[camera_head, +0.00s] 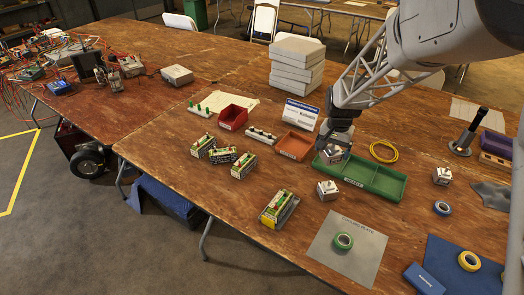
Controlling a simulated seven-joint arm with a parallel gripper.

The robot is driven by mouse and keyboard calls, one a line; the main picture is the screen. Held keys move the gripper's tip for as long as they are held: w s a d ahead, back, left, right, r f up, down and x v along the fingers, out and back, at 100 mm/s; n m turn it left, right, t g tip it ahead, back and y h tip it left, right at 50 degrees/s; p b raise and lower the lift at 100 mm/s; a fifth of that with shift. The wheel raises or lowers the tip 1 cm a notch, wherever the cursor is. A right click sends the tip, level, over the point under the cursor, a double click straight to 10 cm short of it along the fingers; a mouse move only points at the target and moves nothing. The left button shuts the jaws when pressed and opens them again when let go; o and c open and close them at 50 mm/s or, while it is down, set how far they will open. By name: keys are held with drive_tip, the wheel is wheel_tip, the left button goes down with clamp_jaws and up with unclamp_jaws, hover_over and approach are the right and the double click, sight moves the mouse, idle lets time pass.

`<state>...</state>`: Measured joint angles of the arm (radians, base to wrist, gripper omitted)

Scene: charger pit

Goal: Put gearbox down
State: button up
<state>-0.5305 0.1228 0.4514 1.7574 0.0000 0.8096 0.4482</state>
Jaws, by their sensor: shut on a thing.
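My gripper (336,146) points down and is shut on a small pale grey gearbox (331,156). The gearbox is at the left compartment of the green tray (377,193); I cannot tell whether it touches the tray floor. The fingers hide part of it. The tray's right compartment looks empty. A similar pale block (327,190) sits on the table in front of the tray's left end. Another similar block (442,176) sits to the right of the tray.
An orange bin (295,146) and a red bin (234,118) lie left of the tray. A yellow cable coil (384,152) lies behind it. A grey mat (365,262) with a green tape roll (344,241) lies in front. A black-handled post (468,134) stands at right.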

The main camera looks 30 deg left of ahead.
drive_tip(key=s+a+n, duration=0.2)
drive_tip(key=s+a, duration=0.4)
drive_tip(key=a, duration=0.5)
drive_tip(key=s+a+n, duration=0.1)
drive_tip(key=s+a, duration=0.5)
drive_tip(key=a, duration=0.5)
hover_over(258, 185)
wheel_tip(258, 185, down, 4)
drive_tip(key=shift+f+n, duration=0.3)
drive_tip(key=shift+f, duration=0.3)
drive_tip(key=shift+f, duration=3.1)
drive_tip(key=shift+f, duration=1.9)
drive_tip(key=shift+f, duration=0.1)
